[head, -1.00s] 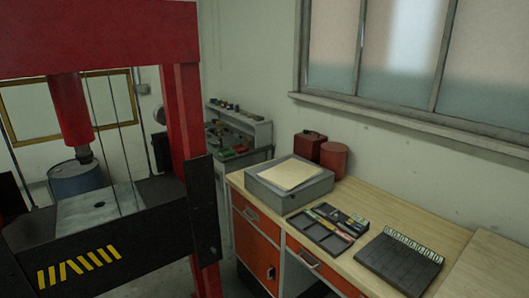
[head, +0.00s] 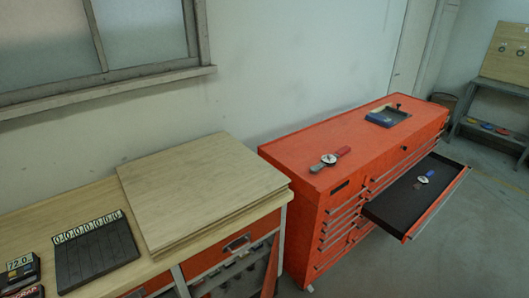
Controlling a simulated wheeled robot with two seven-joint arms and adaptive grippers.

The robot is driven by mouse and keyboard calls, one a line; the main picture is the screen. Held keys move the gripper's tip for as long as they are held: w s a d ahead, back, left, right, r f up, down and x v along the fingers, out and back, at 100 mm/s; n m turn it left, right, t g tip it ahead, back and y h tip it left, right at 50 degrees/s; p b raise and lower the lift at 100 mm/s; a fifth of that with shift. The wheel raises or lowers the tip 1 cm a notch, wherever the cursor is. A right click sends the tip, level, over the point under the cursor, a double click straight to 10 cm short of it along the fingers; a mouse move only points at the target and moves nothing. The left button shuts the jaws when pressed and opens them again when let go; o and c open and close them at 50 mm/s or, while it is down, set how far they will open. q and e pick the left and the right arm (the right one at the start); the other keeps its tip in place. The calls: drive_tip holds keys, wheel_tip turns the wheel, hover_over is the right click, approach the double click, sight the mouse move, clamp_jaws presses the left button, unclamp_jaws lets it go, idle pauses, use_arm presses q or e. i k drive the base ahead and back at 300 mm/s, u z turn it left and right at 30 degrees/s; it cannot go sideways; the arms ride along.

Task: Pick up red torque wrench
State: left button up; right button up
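A torque wrench with a red handle (head: 343,152) and a round dial (head: 328,159) lies flat on top of the orange tool chest (head: 375,140), near its left end. A similar tool with a blue handle (head: 428,174) lies in the chest's open drawer (head: 400,205). Neither of my grippers shows in the head view. Nothing is holding the red wrench, and nothing covers it.
The open drawer juts out from the front of the chest. A blue tray (head: 387,116) sits at the chest's far end. A wooden workbench (head: 100,195) with a stacked board and a black slotted tray (head: 95,255) stands left. Clear floor lies at the lower right.

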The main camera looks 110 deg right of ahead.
sight(325, 162)
drive_tip(key=z, duration=4.25)
